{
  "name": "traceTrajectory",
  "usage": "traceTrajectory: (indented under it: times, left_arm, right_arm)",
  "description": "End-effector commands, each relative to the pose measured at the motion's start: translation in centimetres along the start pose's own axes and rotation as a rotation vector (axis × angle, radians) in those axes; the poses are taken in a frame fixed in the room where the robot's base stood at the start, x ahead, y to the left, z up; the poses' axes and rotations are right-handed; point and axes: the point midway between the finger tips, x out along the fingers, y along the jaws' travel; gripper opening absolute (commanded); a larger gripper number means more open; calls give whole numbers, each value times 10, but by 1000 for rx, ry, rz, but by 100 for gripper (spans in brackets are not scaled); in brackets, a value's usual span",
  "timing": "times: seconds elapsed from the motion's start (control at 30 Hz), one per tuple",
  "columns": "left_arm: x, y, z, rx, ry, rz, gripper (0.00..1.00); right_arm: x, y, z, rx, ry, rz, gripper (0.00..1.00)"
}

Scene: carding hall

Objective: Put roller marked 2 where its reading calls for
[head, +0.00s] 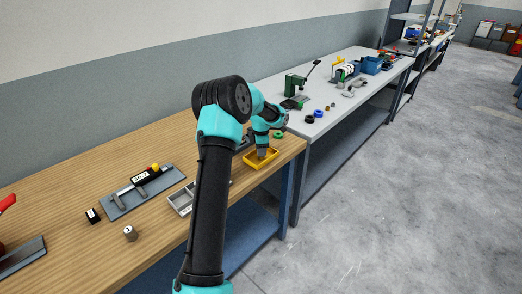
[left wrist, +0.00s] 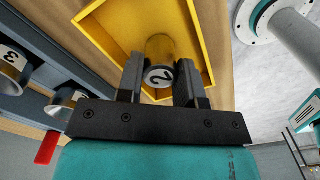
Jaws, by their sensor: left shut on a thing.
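The roller marked 2 (left wrist: 160,62) is a brass-coloured cylinder with a black 2 on its pale end face, seen in the left wrist view. My left gripper (head: 262,152) is shut on it, with one finger on either side. The yellow tray (head: 248,165) is under the gripper near the right end of the wooden bench; it also shows in the left wrist view (left wrist: 95,18). The roller is over or inside the tray; whether it touches the floor I cannot tell. A caliper with a display (head: 140,178) lies on a grey mat. My right gripper is not in view.
A roller marked 1 (head: 130,234) stands near the bench front, beside a small black block (head: 92,215). A roller marked 3 (left wrist: 12,58) sits in a grey holder. A green ring (head: 278,134) lies beyond the yellow tray.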

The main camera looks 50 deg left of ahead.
Motion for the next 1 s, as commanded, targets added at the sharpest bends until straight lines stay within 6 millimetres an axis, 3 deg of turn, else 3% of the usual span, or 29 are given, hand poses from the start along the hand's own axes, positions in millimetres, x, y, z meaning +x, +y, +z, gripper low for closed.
traceTrajectory:
  times: [0.13,0.17,0.4,0.77,1.0]
  left_arm:
    - [3,0,0,0,0,0,0]
    - [3,0,0,0,0,0,36]
    - [3,0,0,0,0,0,59]
    - [-2,0,0,1,0,1,59]
    - [-31,0,0,1,-1,3,59]
  right_arm:
    - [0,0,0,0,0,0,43]
    - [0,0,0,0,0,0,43]
    - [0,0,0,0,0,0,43]
    - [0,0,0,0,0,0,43]
    - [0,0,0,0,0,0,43]
